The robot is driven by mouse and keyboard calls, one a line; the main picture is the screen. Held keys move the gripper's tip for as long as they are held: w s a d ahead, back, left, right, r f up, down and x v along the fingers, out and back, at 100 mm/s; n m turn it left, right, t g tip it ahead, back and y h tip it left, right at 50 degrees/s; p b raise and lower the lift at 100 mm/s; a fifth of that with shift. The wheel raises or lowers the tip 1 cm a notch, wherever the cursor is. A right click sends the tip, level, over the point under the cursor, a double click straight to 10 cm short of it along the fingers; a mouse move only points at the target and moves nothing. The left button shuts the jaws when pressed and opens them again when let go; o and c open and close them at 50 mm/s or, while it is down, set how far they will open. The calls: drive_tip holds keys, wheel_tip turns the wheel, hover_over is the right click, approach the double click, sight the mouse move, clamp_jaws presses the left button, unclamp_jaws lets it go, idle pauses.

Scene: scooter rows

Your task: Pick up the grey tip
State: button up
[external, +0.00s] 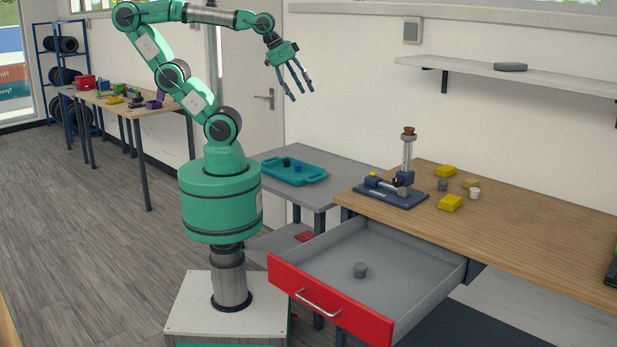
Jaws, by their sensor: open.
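Another small dark grey piece (442,185) stands on the wooden bench among yellow blocks. I cannot tell for sure which of them is the grey tip. My gripper (301,92) is open and empty, raised high in front of the wall and door, pointing down and to the right. It is well above and to the left of the bench, and far above the drawer.
The drawer with its red front (325,310) juts out from the bench (540,225). A blue-based stand (391,195) rises at the bench's left end. A teal tray (293,171) holds small dark pieces on the grey side table. A wall shelf (470,66) hangs above.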

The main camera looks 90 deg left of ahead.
drive_tip(key=w+r+g+p, duration=0.1)
drive_tip(key=w+r+p, duration=0.15)
drive_tip(key=w, duration=1.05)
drive_tip(key=w+r+g+p, duration=0.1)
drive_tip(key=w+r+p, duration=0.15)
drive_tip(key=w, duration=1.05)
drive_tip(key=w+f+p, duration=0.1)
drive_tip(key=w+f, duration=0.2)
drive_tip(key=w, duration=0.6)
drive_tip(key=w+f+p, duration=0.2)
drive_tip(key=w+f, duration=0.2)
drive_tip(key=w, duration=0.5)
drive_tip(key=w+f+g+p, duration=0.1)
drive_tip(key=w+f+p, duration=0.1)
drive_tip(key=w+f, duration=0.6)
drive_tip(key=w+f+g+p, duration=0.2)
drive_tip(key=w+f, duration=0.5)
drive_tip(key=f, duration=0.9)
drive_tip(key=shift+w+a+f+n+g, duration=0.25)
drive_tip(key=shift+w+a+n+g, duration=0.1)
drive_tip(key=shift+a+n, duration=0.1)
